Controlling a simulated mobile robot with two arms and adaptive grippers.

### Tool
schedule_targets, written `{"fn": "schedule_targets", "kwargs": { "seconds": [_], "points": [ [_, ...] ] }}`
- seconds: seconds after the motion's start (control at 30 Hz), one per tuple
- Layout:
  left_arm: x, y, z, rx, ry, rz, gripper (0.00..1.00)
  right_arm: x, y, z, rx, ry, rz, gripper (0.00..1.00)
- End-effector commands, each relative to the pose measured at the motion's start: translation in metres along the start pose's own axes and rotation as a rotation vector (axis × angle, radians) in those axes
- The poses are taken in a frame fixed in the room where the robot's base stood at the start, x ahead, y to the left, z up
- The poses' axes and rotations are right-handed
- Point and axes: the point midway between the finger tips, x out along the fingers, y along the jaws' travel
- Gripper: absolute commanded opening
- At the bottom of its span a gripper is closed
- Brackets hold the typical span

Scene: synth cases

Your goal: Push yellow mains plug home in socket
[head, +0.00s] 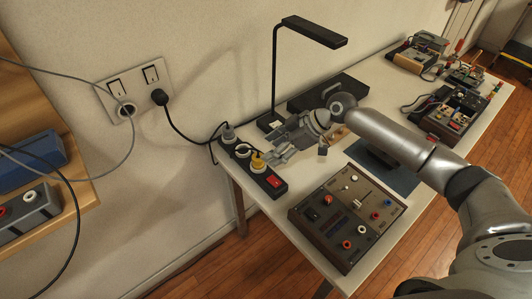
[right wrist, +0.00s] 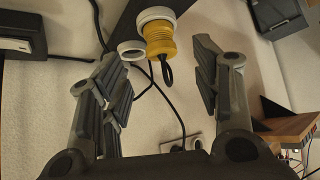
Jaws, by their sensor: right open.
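The yellow mains plug (head: 258,161) stands at a socket of the black power strip (head: 252,176), beside the red switch. In the right wrist view the yellow plug (right wrist: 160,42) meets a white socket ring, and its dark cord loops from its back end. I cannot tell how deep it sits. My right gripper (head: 272,153) is at the plug, over the strip. Its fingers (right wrist: 160,72) are open, spread on both sides of the plug with space between. My left gripper is not in view.
A grey plug (head: 228,132) sits at the strip's far end. A black desk lamp (head: 314,31) stands behind my gripper. A control panel box (head: 346,220) lies in front to the right. A wall socket plate (head: 133,88) with hanging cables is at left.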

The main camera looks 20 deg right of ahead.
Motion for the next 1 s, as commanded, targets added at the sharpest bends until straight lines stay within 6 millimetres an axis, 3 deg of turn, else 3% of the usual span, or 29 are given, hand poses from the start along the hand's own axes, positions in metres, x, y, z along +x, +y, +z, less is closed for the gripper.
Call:
{"fn": "schedule_targets", "kwargs": {
  "seconds": [0.2, 0.4, 1.0],
  "points": [
    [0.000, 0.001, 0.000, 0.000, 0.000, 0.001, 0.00, -0.047, 0.000, 0.001, 0.000, -0.003, 0.001, 0.57],
    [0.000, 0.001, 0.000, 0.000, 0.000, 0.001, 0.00, -0.071, 0.000, 0.001, 0.001, -0.002, -0.001, 0.57],
    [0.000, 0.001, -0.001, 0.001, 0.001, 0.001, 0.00, -0.076, -0.001, 0.000, 0.000, -0.001, -0.001, 0.57]
  ]
}}
